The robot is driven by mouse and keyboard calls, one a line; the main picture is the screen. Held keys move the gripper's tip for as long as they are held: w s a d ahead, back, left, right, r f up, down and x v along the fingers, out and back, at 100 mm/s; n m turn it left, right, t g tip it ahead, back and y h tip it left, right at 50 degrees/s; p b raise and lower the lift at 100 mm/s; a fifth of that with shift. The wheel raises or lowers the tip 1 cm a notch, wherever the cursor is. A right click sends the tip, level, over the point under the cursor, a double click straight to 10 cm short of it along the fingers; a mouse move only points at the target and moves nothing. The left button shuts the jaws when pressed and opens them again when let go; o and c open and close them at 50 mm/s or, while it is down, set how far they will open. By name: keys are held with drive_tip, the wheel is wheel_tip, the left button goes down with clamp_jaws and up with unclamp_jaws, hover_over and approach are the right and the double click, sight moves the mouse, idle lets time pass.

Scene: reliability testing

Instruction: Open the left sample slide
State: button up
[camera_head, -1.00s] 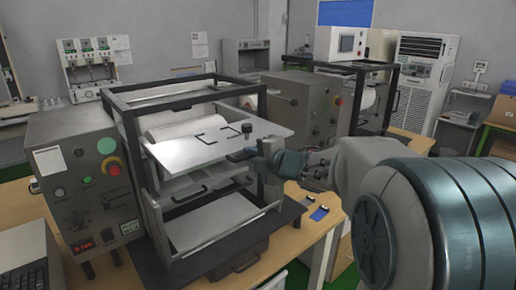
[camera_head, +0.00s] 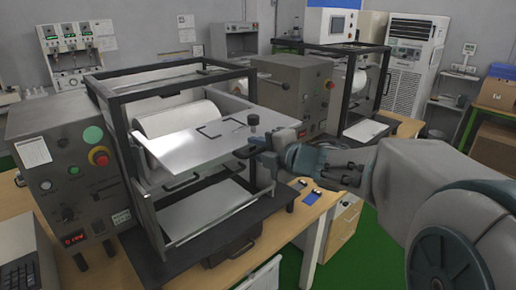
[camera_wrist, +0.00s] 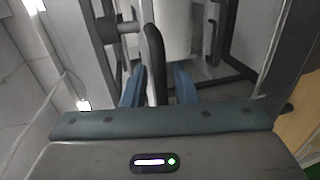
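The left sample slide (camera_head: 205,150) is a flat light-grey plate in the black-framed machine at left, sticking partly out of its front. My gripper (camera_head: 262,144) is at this handle, at the slide's right front corner. In the wrist view, the dark upright handle (camera_wrist: 154,58) stands between my two blue fingers (camera_wrist: 158,88), which are close around it. The exact contact of the right finger is hard to see.
Lower handles and a light lower plate (camera_head: 215,207) lie under the slide. A control box (camera_head: 72,165) stands at left. A second framed machine (camera_head: 375,85) stands behind at right. Green floor (camera_head: 350,255) shows in front of the wooden table.

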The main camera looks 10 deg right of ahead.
drive_tip(key=v, duration=1.4)
drive_tip(key=shift+w, duration=0.1)
